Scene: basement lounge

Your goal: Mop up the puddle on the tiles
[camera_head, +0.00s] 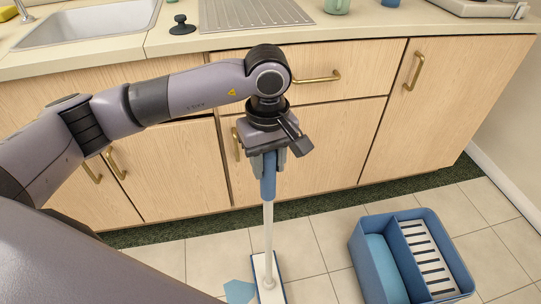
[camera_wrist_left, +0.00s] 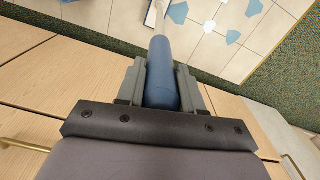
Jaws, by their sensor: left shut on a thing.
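My left gripper (camera_head: 271,158) is shut on the blue grip of the mop (camera_head: 268,187). The mop is about upright, its white pole running down to a flat white head (camera_head: 266,276) with a blue edge, at floor level. A flat blue patch (camera_head: 240,291), seemingly part of the puddle, shows just left of the head. In the left wrist view the gripper (camera_wrist_left: 162,75) clamps the blue grip, and several separate angular blue patches (camera_wrist_left: 232,37) lie on the tiles. What lies under the mop head is hidden. My right gripper is not in view.
A blue bucket (camera_head: 355,246) stands on the tiles to the right, with a blue compartment and a white slatted wringer (camera_head: 425,255). Wooden cabinets (camera_head: 180,172) with brass handles and a counter with a sink (camera_head: 90,22) stand behind. A dark green strip (camera_head: 330,201) runs along their base.

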